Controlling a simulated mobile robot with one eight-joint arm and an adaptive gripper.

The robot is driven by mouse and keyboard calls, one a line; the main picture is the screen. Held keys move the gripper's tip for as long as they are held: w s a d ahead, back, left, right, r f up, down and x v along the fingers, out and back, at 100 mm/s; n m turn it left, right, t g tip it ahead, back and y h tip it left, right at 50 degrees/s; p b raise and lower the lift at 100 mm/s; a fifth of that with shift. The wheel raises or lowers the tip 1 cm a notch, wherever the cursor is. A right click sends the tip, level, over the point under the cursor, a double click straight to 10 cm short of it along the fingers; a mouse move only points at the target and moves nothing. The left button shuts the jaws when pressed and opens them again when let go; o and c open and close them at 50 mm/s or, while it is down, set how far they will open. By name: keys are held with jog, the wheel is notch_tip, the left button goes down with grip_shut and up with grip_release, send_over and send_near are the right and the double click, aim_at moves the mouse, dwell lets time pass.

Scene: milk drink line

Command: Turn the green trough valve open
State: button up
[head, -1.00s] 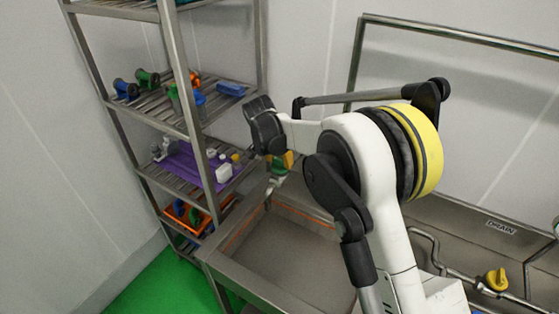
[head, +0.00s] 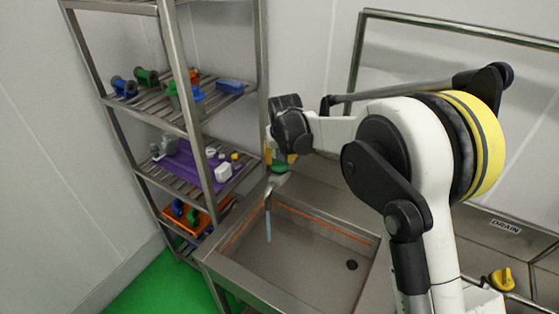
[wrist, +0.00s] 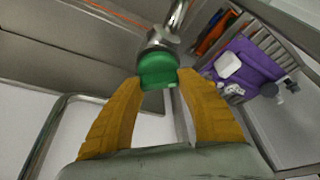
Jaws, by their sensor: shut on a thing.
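The green trough valve (wrist: 158,68) is a round green knob on a metal pipe fitting, at the top middle of the wrist view. My gripper (wrist: 160,82) has its two yellow fingers on either side of the knob and is shut on it. In the head view the green knob (head: 280,168) shows just below my gripper (head: 282,155), partly hidden by it. Below the valve, a metal spout hangs over the steel trough (head: 310,268). A thin bluish stream of water (head: 268,226) falls from the spout into the trough.
A steel shelf rack (head: 197,137) stands left of the trough. It holds blue and green items, a purple cloth (head: 182,160) and an orange crate (head: 206,222). A yellow valve (head: 502,280) and a DRAIN sign (head: 505,227) are at the right. The trough floor looks clear.

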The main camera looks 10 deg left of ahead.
jog(key=n, duration=0.2)
jog(key=n+g+y, duration=0.1)
jog(key=n, duration=0.2)
jog(key=shift+n+y+b, duration=0.3)
jog(key=shift+b, duration=0.1)
jog(key=shift+n+g+y, duration=0.5)
jog(key=shift+n+g, duration=0.4)
jog(key=shift+n, duration=1.3)
jog(key=o, duration=1.2)
jog(key=shift+r, duration=0.1)
jog(key=v, duration=1.1)
jog(key=shift+d+r, duration=0.25)
jog(key=shift+r, duration=0.1)
